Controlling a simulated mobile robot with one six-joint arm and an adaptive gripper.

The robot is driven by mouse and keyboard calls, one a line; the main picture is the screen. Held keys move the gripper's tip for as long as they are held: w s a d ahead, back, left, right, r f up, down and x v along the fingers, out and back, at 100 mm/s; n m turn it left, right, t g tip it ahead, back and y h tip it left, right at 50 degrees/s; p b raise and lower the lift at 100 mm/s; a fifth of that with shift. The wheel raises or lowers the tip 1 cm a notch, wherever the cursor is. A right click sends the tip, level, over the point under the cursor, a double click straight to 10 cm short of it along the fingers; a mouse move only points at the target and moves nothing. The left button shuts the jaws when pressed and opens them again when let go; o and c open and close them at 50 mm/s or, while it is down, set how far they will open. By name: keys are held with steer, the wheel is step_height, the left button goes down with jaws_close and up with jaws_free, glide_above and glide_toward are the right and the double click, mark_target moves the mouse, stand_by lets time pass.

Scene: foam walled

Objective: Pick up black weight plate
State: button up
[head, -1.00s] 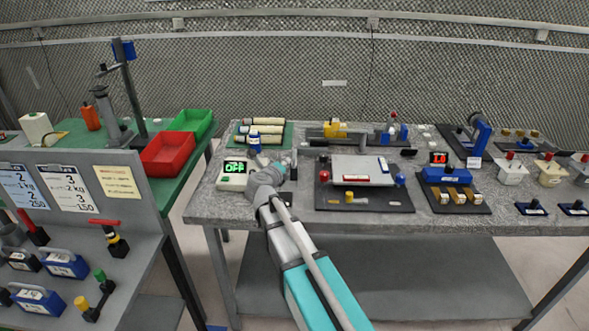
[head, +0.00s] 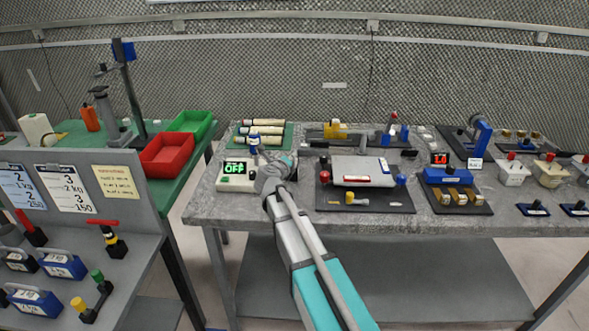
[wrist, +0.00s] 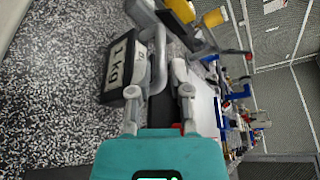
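In the wrist view a black block (wrist: 117,95) with a white "1 kg" label lies just left of my gripper (wrist: 158,82), on the speckled bench top. A grey curved bar beside it looks like a handle. My gripper's two fingers stand apart, with a dark surface between them; I cannot tell whether that is a plate or a mat. In the head view my gripper (head: 277,170) is low over the bench, right of the box with the green "OFF" display (head: 236,170). The arm hides what lies under it, and no black weight plate shows clearly there.
A white-topped balance (head: 345,167) on a black mat stands close right of my gripper. Rolled cylinders on a green mat (head: 237,142) lie behind it. A blue scale (head: 440,176) stands farther right. A grey panelled stand (head: 138,187) is at left.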

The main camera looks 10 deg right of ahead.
steer(key=shift+b+x, duration=0.35)
steer(key=shift+x, duration=1.75)
jaws_close()
